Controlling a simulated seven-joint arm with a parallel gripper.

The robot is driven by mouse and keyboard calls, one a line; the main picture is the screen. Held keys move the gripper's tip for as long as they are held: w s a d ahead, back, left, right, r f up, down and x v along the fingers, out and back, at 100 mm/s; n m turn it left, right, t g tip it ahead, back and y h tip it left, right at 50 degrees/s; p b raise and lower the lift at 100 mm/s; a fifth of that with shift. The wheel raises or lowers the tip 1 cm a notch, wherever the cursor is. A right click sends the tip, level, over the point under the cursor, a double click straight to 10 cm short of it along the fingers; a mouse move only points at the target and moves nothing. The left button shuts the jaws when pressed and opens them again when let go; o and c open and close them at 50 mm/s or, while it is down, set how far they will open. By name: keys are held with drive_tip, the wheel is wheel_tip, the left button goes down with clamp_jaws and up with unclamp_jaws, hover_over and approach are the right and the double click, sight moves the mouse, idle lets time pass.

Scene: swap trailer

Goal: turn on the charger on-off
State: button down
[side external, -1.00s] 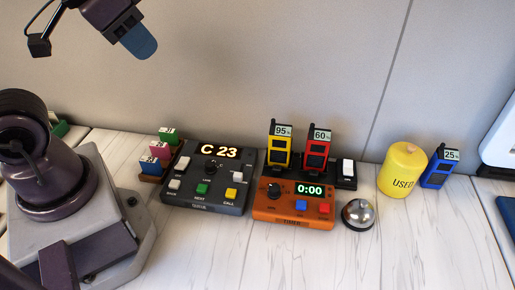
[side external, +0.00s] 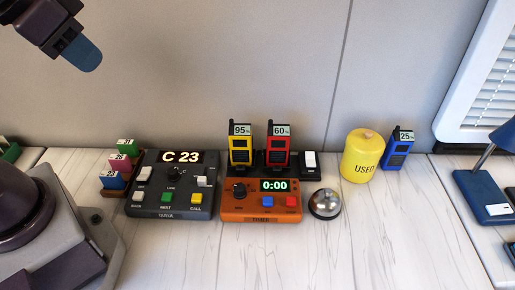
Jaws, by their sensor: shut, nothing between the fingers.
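The charger (side external: 309,176) is a black base behind the orange timer. A yellow radio (side external: 241,148) reading 95% and a red radio (side external: 279,148) reading 60% stand upright in it. Its on-off switch (side external: 310,160) is a white rocker at the right end of the base. I cannot tell which way the rocker is set. My gripper (side external: 84,55) is at the top left, shut and empty, with blue fingertips. It is high above the counter and well to the left of the charger, touching nothing.
The orange timer (side external: 260,206) stands in front of the charger, with a silver bell (side external: 325,204) at its right. A yellow USED canister (side external: 362,157) and a blue radio (side external: 398,150) are farther right. The dark C 23 console (side external: 173,185) is left. The front counter is clear.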

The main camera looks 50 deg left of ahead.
wheel_tip(320, 180, down, 3)
drive_tip(key=w+d+m+g, duration=0.1)
drive_tip(key=w+d+g, duration=0.1)
drive_tip(key=m+t+y, duration=0.6)
drive_tip(key=m+t, duration=0.2)
drive_tip(key=m, duration=1.3)
hover_over(307, 159)
drive_tip(key=s+d, duration=0.2)
wheel_tip(307, 159, down, 18)
drive_tip(key=shift+d, duration=0.15)
drive_tip(key=shift+y, duration=0.3)
drive_tip(key=shift+w+a+f, duration=0.35)
drive_tip(key=shift+f, duration=1)
drive_tip(key=shift+w+a+f, duration=0.35)
drive_tip(key=shift+a+f, duration=0.05)
drive_tip(key=shift+f, duration=1)
drive_tip(key=shift+w+a+f, duration=0.35)
drive_tip(key=shift+f, duration=1)
